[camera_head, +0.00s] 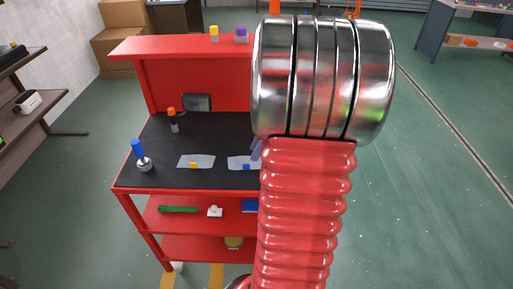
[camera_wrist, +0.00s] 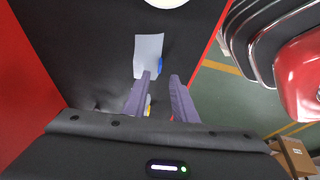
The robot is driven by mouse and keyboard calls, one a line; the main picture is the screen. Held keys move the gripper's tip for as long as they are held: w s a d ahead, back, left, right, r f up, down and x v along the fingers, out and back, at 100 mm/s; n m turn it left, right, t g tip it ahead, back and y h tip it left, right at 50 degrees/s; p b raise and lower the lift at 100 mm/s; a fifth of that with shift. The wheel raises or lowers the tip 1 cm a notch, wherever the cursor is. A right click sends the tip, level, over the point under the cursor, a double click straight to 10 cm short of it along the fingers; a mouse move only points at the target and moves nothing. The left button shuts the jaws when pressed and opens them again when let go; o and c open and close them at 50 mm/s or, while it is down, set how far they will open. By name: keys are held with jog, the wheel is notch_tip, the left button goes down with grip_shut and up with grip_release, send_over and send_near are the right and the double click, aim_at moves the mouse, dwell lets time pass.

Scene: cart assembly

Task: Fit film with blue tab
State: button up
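The film with the blue tab is a pale sheet (camera_head: 237,162) lying on the cart's black top, partly hidden behind my arm in the head view. In the wrist view the sheet (camera_wrist: 147,50) lies beyond my fingertips, with its blue tab (camera_wrist: 160,66) on its right edge. My gripper (camera_wrist: 160,78) has two purple fingers held apart, with no object held between them. The fingers look to be above the cart top, near the film's near end. In the head view only a bit of a purple finger shows beside my arm.
A second film with a yellow tab (camera_head: 193,165) lies to the left. A blue-handled tool (camera_head: 140,153) and an orange-capped item (camera_head: 173,117) stand on the red cart (camera_head: 215,188). A white round object (camera_wrist: 166,2) lies past the film. The red back panel (camera_head: 215,73) rises behind.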

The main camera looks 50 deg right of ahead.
jog(key=shift+x, duration=3.75)
jog(key=shift+c, duration=0.3)
grip_shut()
jog(key=shift+r, duration=2)
